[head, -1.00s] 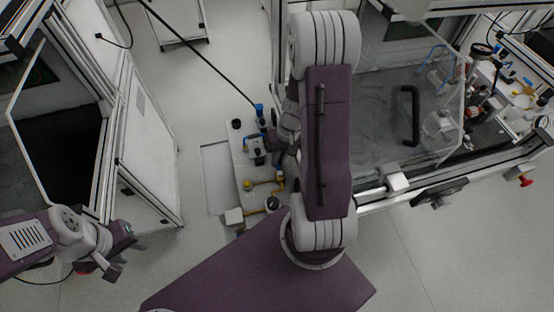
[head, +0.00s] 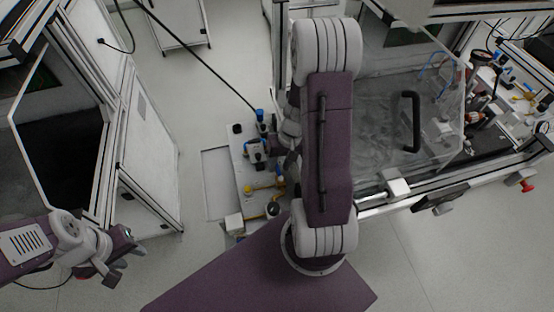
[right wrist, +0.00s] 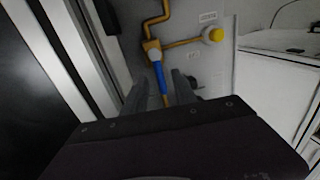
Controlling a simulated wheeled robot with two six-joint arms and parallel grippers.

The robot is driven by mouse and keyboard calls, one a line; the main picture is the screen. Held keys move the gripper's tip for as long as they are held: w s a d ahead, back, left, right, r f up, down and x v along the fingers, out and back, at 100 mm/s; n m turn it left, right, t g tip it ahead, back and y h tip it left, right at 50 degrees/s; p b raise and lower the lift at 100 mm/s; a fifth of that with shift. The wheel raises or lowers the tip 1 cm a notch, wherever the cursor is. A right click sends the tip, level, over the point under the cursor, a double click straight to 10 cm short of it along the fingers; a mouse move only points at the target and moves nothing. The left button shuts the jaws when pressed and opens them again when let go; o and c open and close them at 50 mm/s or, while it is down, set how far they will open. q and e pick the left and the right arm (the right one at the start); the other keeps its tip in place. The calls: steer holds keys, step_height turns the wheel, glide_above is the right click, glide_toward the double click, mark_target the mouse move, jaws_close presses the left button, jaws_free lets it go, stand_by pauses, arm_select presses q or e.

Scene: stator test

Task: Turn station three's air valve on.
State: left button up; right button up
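The right wrist view shows a valve with a blue lever handle (right wrist: 159,77) on yellow piping (right wrist: 180,43). The handle runs down from the valve body, and a piece of yellow pipe shows past its end. My right gripper (right wrist: 158,92) is open, with one dark finger on each side of the handle's lower part. I cannot tell whether they touch it. In the head view the right arm partly covers the light valve panel (head: 243,165). My left gripper (head: 120,262) is far from the panel at lower left; its opening is unclear. No station number is readable.
A yellow round knob (right wrist: 216,35) sits beside the valve. A blue-topped fitting (head: 260,116) with a black hose stands at the panel's far end. A white cabinet (head: 150,150) is on the left and a clear-walled machine (head: 440,105) on the right.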

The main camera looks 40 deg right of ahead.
steer(key=shift+a+r+n, duration=0.1)
steer(key=shift+a+n, duration=0.05)
steer(key=shift+n, duration=0.35)
steer(key=n, duration=0.2)
steer(key=a+r+n+g+p, duration=0.1)
steer(key=n, duration=0.2)
steer(key=a+n+p, duration=0.1)
steer(key=n, duration=0.1)
steer(key=shift+w+r+g, duration=0.15)
steer(key=shift+w+g, duration=0.15)
steer(key=shift+w, duration=0.1)
step_height(320, 180, up, 8)
steer(key=d+p, duration=0.2)
steer(key=w+a+r+n+t+p, duration=0.1)
steer(key=w+a+r+n+p, duration=0.1)
steer(key=a+r+p, duration=0.3)
steer(key=w+a+r+n+h+p, duration=0.1)
steer(key=w+a+r+n+p, duration=0.2)
steer(key=r, duration=1)
steer(key=a+n+p, duration=0.2)
steer(key=a+p, duration=0.1)
steer(key=shift+a+t, duration=0.3)
steer(key=shift+t, duration=0.1)
steer(key=shift+r, duration=0.1)
steer(key=s+f+m, duration=0.4)
steer(key=s+m, duration=0.5)
steer(key=m, duration=0.2)
steer(key=shift+d+f+h, duration=0.25)
steer(key=shift+d+h, duration=0.15)
